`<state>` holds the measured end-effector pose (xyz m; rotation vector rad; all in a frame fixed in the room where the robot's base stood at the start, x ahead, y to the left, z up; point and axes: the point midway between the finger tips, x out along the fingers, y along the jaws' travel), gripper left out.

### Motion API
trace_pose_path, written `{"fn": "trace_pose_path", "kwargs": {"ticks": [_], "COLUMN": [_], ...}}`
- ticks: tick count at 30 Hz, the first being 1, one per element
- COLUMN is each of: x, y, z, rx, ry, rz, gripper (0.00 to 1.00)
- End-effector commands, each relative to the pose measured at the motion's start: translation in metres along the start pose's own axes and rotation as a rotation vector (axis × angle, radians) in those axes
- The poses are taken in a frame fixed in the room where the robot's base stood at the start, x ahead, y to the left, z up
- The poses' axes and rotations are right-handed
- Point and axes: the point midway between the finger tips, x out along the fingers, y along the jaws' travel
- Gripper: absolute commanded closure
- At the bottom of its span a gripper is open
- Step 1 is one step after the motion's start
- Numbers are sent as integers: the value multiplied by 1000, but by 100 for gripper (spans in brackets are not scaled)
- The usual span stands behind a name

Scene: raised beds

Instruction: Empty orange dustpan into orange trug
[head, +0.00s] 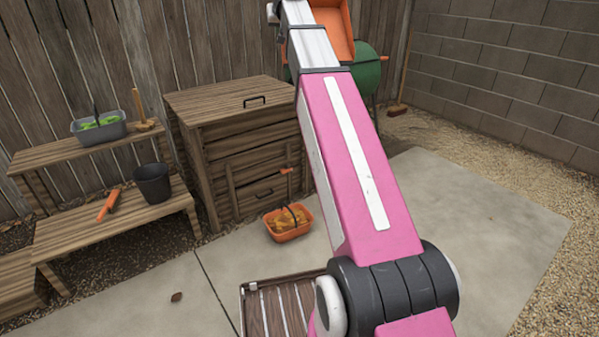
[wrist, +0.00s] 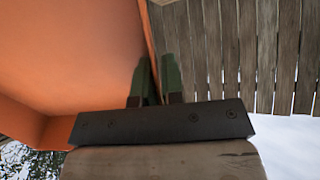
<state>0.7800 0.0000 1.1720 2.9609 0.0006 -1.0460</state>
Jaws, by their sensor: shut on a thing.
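The orange dustpan (head: 338,32) shows at the top of the head view, raised beside the far end of my arm. In the wrist view its broad orange face (wrist: 70,60) fills the upper left. My gripper (wrist: 155,82) is shut on the dustpan's thin edge, with one finger on each side. What the dustpan holds cannot be seen. The orange trug (head: 289,236) stands upright on the paving in the head view, in front of the wooden box and well below the dustpan. It has a dark handle and yellow-orange contents.
A slatted wooden piece (head: 280,305) lies near my arm's base. A wooden box (head: 235,145) stands behind the trug. A stepped bench (head: 110,215) at left bears a dark pot (head: 153,184) and a grey basket (head: 98,133). A green drum (head: 368,75) stands behind. Paving at right is clear.

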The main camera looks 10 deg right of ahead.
Motion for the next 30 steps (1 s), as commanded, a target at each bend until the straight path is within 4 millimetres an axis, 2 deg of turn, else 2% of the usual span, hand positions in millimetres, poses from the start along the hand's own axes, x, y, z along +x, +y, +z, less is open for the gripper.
{"fn": "trace_pose_path", "kwargs": {"ticks": [6,18,30], "x": [-11,-13,-24], "y": [0,0,0], "z": [-15,-18,-37], "rx": [-1,-1,-1], "ry": [0,-14,-344], "rz": [1,1,0], "gripper": [100,100,100]}}
